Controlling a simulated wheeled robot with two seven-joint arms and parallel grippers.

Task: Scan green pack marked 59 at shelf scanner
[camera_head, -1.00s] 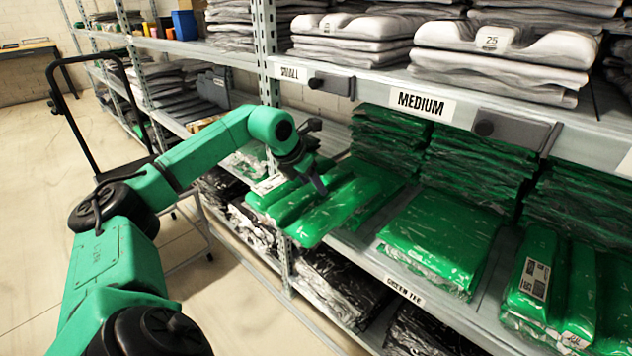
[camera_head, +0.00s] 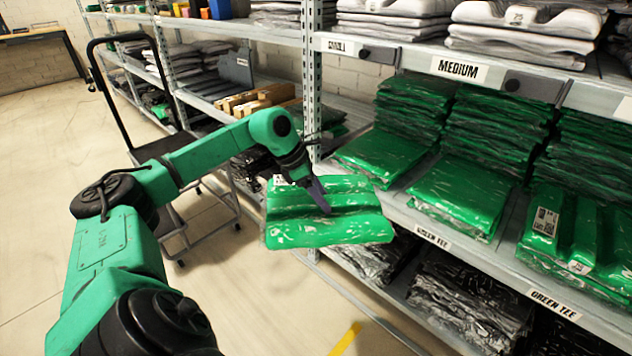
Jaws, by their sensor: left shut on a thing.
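My left gripper (camera_head: 318,190) is shut on a green pack (camera_head: 330,232). It holds the pack by its upper part, out in front of the shelf edge, above the floor. The pack is glossy plastic with folded ridges; a small white label shows at its upper left, too small to read. A dark scanner-like box (camera_head: 530,86) with a round knob is fixed to the shelf edge right of the MEDIUM label (camera_head: 459,69). A similar box (camera_head: 378,54) sits left of that label. My right gripper is not in view.
Several green packs (camera_head: 465,195) lie flat or stacked on the middle shelf. Grey packs (camera_head: 515,45) fill the shelf above, dark packs (camera_head: 470,290) the one below. A black-handled cart (camera_head: 172,145) stands at the left. The floor in front is clear.

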